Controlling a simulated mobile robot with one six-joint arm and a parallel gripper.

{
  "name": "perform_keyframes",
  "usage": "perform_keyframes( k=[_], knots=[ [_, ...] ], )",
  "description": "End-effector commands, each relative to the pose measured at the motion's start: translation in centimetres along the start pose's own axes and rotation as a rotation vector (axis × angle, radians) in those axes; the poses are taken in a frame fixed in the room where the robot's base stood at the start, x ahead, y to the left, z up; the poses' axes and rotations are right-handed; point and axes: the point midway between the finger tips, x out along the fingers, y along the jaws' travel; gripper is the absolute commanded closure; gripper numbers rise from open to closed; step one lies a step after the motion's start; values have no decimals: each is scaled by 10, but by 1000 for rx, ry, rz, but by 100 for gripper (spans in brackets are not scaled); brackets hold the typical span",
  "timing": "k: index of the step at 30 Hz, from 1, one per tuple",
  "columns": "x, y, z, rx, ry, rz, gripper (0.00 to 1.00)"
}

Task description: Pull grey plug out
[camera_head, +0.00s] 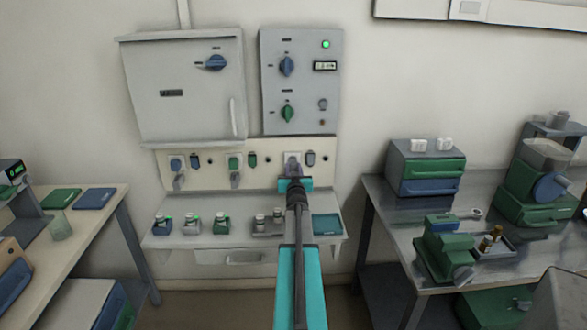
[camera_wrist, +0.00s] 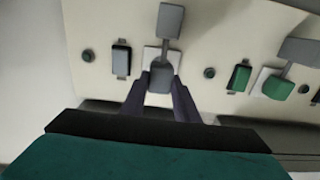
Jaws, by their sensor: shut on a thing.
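The grey plug (camera_wrist: 160,78) sits at a white socket plate on the beige panel strip. My gripper (camera_wrist: 162,82) is shut on it, one dark finger on each side of the plug body. A grey stem runs from the plug to a grey block (camera_wrist: 168,20) in the wrist view. In the head view my gripper (camera_head: 295,186) reaches the strip below the grey control box and hides most of the plug. The socket plate (camera_head: 292,157) shows just above it. I cannot tell how deep the plug sits in the socket.
To the left on the strip are a green plug (camera_head: 234,162) and a blue plug (camera_head: 176,164). The wrist view shows the green plug (camera_wrist: 278,86) at right. A shelf below holds several small holders and a teal tray (camera_head: 327,225). Side tables stand left and right.

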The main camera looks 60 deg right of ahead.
Motion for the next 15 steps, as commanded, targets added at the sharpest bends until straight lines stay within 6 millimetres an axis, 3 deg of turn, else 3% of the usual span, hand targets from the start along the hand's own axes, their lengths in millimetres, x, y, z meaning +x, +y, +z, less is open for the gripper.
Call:
perform_keyframes(
  k=[7, 8, 9, 11, 15],
  knots=[
    [-3, -1, 4, 0, -7, 0, 100],
    [-3, -1, 4, 0, -7, 0, 69],
    [-3, -1, 4, 0, -7, 0, 62],
    [-3, -1, 4, 0, -6, 0, 53],
    [-2, -1, 3, 0, -5, 0, 53]
  ],
)
